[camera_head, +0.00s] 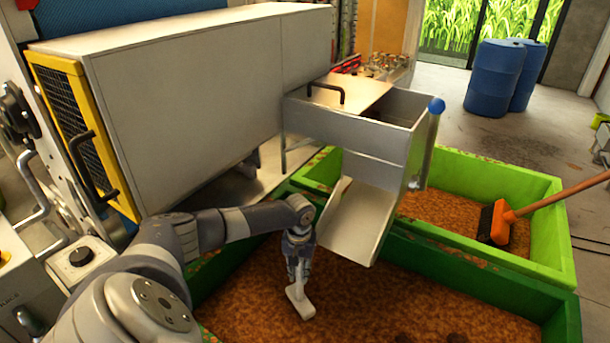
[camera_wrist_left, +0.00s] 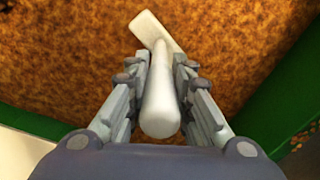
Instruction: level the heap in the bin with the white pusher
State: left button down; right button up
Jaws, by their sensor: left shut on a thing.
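The white pusher (camera_head: 300,303) is in my left gripper (camera_head: 298,262), which points down over the near green bin (camera_head: 420,257). In the left wrist view the gripper (camera_wrist_left: 162,85) is shut around the pusher's handle (camera_wrist_left: 161,105), and the pusher's flat white head (camera_wrist_left: 150,29) lies beyond the fingertips. The brown heap (camera_head: 400,308) spreads across the bin below, with a few darker lumps near the bottom edge of the head view. I cannot tell whether the pusher's head touches the heap. My right gripper is not in view.
A metal chute (camera_head: 352,222) hangs over the near bin, close to my left gripper. Behind is a second green bin (camera_head: 545,235) with an orange-handled brush (camera_head: 502,222). A large grey press housing (camera_head: 190,95) stands at left. Blue barrels (camera_head: 495,78) stand at the back.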

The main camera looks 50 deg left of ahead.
pick_arm(q)
jog(key=shift+s+a, duration=0.1)
jog(key=shift+a, duration=0.4)
jog(key=shift+r, duration=0.1)
jog(key=w+d+p, duration=0.3)
jog(key=d+p, duration=0.1)
jog(key=d, duration=0.8)
jog(key=w+d+p, duration=0.3)
jog(key=d, duration=1)
notch_tip(320, 180, up, 14)
jog(key=d+p, duration=0.1)
jog(key=p, duration=0.6)
jog(key=shift+w+r, duration=0.25)
jog(key=shift+w, duration=0.1)
